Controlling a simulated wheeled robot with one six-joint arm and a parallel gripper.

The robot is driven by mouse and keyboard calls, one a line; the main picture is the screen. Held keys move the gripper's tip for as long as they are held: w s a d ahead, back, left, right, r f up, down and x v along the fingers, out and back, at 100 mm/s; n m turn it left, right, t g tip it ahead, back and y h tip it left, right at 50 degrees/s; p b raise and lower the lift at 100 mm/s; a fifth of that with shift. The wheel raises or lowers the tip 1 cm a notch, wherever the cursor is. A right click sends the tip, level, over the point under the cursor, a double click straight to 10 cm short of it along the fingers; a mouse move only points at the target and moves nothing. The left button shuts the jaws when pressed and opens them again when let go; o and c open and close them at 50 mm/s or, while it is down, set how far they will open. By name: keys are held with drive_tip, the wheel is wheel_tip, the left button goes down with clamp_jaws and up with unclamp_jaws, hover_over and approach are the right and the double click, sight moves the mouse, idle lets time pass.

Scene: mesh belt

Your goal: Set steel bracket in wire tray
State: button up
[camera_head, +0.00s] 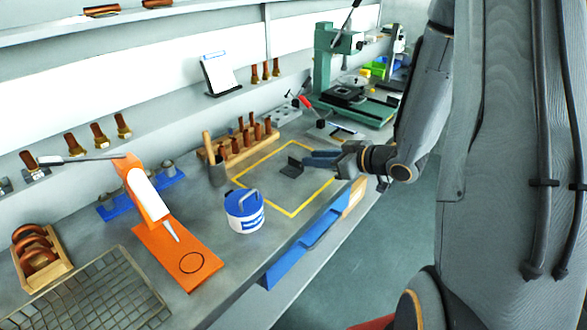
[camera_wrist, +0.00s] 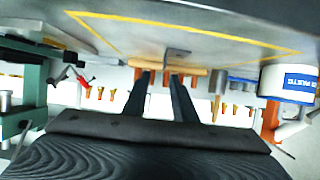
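The steel bracket (camera_head: 291,167) is a small dark angled piece on the bench, inside the yellow outlined rectangle. It also shows in the wrist view (camera_wrist: 178,53), beyond the fingertips. My gripper (camera_head: 308,159) is just to the right of the bracket in the head view, with its fingers pointing at it. In the wrist view my gripper (camera_wrist: 160,76) has its two fingers apart with nothing between them. The wire tray (camera_head: 92,292) is a flat mesh at the lower left of the head view, and its bare mesh shows nothing on it.
A blue-lidded white tub (camera_head: 244,212) and an orange tool on an orange base (camera_head: 178,258) stand between the bracket and the tray. A wooden rack (camera_head: 247,146) is behind the outline. A green press (camera_head: 340,75) stands at the far end.

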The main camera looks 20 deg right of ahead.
sight(296, 160)
drive_tip(key=shift+x, duration=1.2)
drive_tip(key=shift+s+a+p+x, duration=0.1)
drive_tip(key=shift+p+x, duration=0.5)
drive_tip(key=shift+x, duration=0.7)
drive_tip(key=shift+s+a+p+x, duration=0.15)
drive_tip(key=shift+p+x, duration=0.45)
drive_tip(key=shift+x, duration=0.75)
drive_tip(key=shift+f, duration=0.1)
drive_tip(key=shift+c, duration=0.3)
clamp_jaws()
